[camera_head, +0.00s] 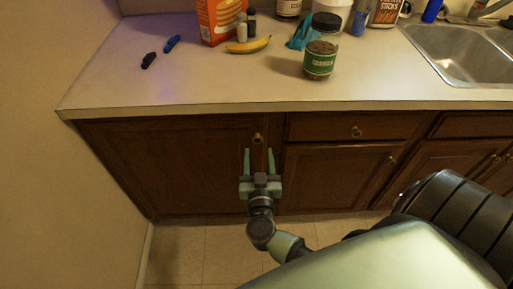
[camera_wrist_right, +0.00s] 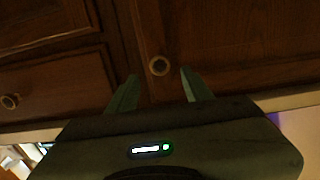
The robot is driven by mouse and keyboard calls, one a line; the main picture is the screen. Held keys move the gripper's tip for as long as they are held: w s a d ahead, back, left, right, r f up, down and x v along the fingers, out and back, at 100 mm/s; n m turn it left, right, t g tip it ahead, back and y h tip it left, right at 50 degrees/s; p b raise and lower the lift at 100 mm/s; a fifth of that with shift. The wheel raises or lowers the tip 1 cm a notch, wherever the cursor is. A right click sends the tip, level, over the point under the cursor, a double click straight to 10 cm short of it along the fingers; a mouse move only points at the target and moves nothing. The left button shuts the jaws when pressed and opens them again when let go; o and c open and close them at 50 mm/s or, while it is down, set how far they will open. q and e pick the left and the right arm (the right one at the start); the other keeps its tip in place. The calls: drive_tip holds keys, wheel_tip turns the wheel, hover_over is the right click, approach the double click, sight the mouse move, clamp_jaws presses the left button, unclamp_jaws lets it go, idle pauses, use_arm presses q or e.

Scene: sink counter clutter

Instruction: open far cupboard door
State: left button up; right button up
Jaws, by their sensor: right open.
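The far cupboard door (camera_head: 170,168) is the dark wood door at the left end of the counter. It looks shut. Its round knob (camera_head: 257,138) sits near its upper right corner. My right gripper (camera_head: 259,152) is open, with its two green fingers pointing at the cupboard front just below the knob in the head view. In the right wrist view the knob (camera_wrist_right: 159,66) shows beyond the fingertips and between them, and the fingers (camera_wrist_right: 156,76) hold nothing. The left gripper is not in view.
A drawer (camera_head: 352,127) and another cupboard door (camera_head: 335,175) are right of the far door. The counter (camera_head: 190,85) overhangs above, holding a jar (camera_head: 320,60), a banana (camera_head: 248,45) and an orange box (camera_head: 215,20). A wall (camera_head: 60,180) stands at left; tiled floor below is clear.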

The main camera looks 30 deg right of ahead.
sight(258, 140)
drive_tip(key=x, duration=0.4)
drive_tip(key=shift+w+d, duration=0.2)
drive_tip(key=shift+w, duration=0.15)
clamp_jaws()
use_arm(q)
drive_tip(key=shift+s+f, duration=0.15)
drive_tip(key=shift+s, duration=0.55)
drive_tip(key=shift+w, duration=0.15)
